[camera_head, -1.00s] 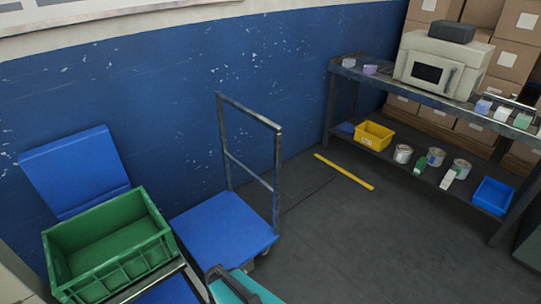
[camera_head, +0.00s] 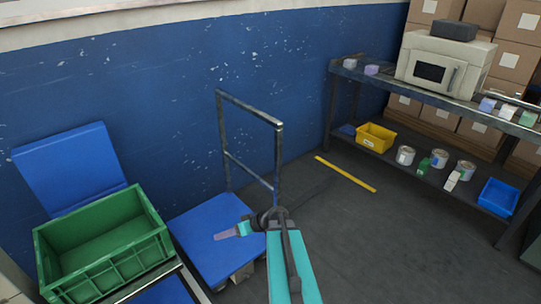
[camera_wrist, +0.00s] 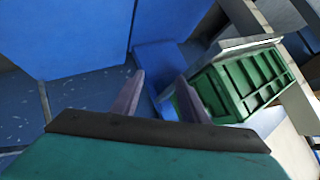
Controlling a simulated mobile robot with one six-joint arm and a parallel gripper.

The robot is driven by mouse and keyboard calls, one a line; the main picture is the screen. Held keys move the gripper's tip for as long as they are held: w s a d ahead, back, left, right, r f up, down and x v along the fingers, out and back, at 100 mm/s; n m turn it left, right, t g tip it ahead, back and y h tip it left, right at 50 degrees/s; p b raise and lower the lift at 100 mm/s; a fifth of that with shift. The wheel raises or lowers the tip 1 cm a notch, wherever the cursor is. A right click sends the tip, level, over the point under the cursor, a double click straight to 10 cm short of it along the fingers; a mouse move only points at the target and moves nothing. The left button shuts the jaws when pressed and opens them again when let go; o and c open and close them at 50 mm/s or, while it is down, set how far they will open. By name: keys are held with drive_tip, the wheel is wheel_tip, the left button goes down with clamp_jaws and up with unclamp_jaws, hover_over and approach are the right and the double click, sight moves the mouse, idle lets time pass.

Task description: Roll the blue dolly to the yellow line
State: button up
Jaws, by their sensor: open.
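The blue dolly (camera_head: 203,222) stands on the floor by the blue wall, with a flat blue deck and an upright grey metal handle frame (camera_head: 250,110) at its right side. The yellow line (camera_head: 345,174) is a short strip on the floor to the right of the dolly, in front of the shelf. My gripper (camera_head: 220,236) is over the dolly's deck in the head view, pointing left, with the handle to its upper right. Its two fingers stand apart and empty in the wrist view (camera_wrist: 157,92). Whether it touches the deck is unclear.
A green crate (camera_head: 152,244) stands left of the dolly, close to it; it also shows in the wrist view (camera_wrist: 212,92). A blue panel (camera_head: 75,168) leans behind the crate. A metal shelf (camera_head: 400,166) with cans and bins stands right. The floor between dolly and line looks clear.

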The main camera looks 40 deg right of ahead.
drive_tip(key=s+d+r+t+h+b, duration=0.1)
drive_tip(key=s+d+r+t+h, duration=0.1)
drive_tip(key=d+r, duration=0.5)
drive_tip(key=s+d+r+t+h+b, duration=0.1)
drive_tip(key=d+r, duration=0.6)
drive_tip(key=d, duration=0.7)
drive_tip(key=s+d+r+t+h+b, duration=0.1)
drive_tip(key=s+d+r+t+h, duration=0.2)
drive_tip(key=d+r, duration=0.4)
drive_tip(key=d+t+h, duration=0.1)
drive_tip(key=d+t, duration=0.1)
drive_tip(key=d, duration=0.1)
drive_tip(key=shift+s+d+r+t+b, duration=0.15)
drive_tip(key=shift+s+d+t+b, duration=0.1)
drive_tip(key=shift+t+b, duration=0.15)
drive_tip(key=w+p, duration=0.1)
drive_tip(key=w, duration=1.2)
drive_tip(key=shift+w+d, duration=0.4)
drive_tip(key=shift+d, duration=0.05)
